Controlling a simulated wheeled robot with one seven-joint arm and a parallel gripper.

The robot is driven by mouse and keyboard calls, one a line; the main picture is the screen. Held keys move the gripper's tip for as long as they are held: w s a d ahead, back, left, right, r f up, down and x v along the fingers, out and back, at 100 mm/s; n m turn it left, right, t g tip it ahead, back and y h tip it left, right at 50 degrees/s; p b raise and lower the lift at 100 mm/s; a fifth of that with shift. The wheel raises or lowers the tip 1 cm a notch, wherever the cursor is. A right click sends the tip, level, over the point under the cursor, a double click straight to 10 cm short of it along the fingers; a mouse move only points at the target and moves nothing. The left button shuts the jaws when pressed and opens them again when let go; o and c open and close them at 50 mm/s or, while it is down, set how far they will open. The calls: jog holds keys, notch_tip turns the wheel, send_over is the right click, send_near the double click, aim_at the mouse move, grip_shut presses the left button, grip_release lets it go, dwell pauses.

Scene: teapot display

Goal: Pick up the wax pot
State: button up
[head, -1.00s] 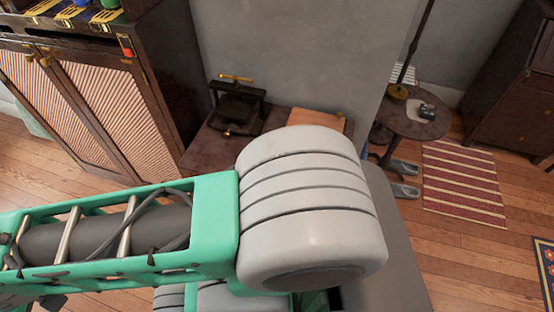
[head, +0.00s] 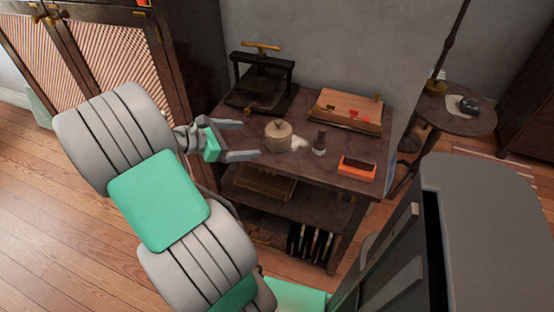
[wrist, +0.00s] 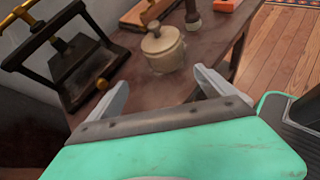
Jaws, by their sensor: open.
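The wax pot (head: 278,132) is a small round beige pot with a knobbed lid. It stands upright on the dark desk (head: 225,115). My gripper (head: 250,140) is open and empty, at the desk's left side, with its fingers pointing right toward the pot and a short gap between. In the wrist view the pot (wrist: 163,48) sits ahead of and between the two fingertips (wrist: 160,80), apart from both.
A black screw press (head: 260,80) stands behind the pot. A wooden box (head: 345,110), a dark-handled stamp (head: 320,142) and an orange tray (head: 357,167) lie to its right. Shelves beneath hold a tray and books. A round side table (head: 457,118) stands at far right.

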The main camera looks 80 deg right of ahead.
aim_at(274, 138)
jog(key=s, duration=0.1)
jog(key=s+d+f+n+g, duration=0.1)
jog(key=s, duration=0.1)
jog(key=shift+s+d+g, duration=0.1)
jog(key=shift+d+g, duration=0.1)
jog(key=shift+g, duration=0.1)
jog(key=b+x, duration=0.2)
jog(key=x, duration=0.5)
jog(key=shift+d, duration=0.15)
jog(key=shift+c, duration=0.5)
jog(key=shift+w, duration=0.2)
jog(key=c, duration=1.8)
jog(key=shift+c, duration=0.2)
